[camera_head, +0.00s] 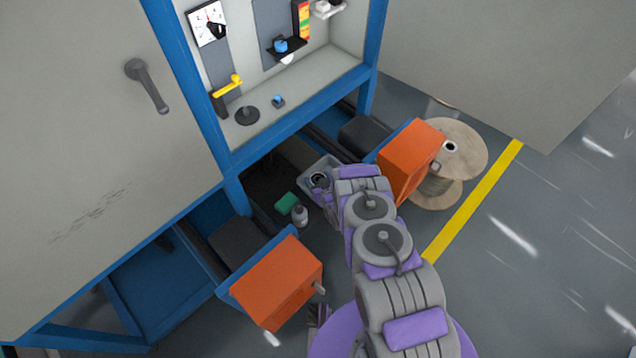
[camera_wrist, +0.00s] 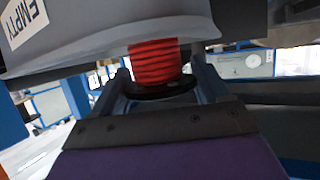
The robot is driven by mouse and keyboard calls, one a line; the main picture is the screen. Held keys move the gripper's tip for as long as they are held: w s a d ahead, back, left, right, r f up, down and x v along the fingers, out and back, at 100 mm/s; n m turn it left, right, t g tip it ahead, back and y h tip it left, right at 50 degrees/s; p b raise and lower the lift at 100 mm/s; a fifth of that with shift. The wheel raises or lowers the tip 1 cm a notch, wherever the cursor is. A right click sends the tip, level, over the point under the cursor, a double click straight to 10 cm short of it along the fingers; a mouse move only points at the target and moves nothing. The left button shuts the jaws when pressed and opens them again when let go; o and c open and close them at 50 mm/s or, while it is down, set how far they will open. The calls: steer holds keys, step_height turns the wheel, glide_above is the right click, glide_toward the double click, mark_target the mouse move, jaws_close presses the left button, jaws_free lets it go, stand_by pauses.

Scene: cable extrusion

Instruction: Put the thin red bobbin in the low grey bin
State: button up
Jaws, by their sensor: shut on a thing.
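My gripper (camera_wrist: 160,76) is shut on the red bobbin (camera_wrist: 154,58). In the wrist view the bobbin has ribbed red winding and a black flange at its near end, between my two fingers. Its far end is hidden by a grey body (camera_wrist: 120,27) with a white EMPTY label, which looks like a bin. My arm hides the gripper there.
Orange-fronted drawers (camera_head: 278,283) and (camera_head: 411,158) stick out on both sides of my arm. A green block (camera_head: 286,203) and a grey bottle (camera_head: 300,215) lie beside the bin. A blue-framed bench (camera_head: 292,110) stands above. A wooden reel (camera_head: 462,150) stands at the right.

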steer(key=shift+f, duration=0.7)
steer(key=o, duration=0.8)
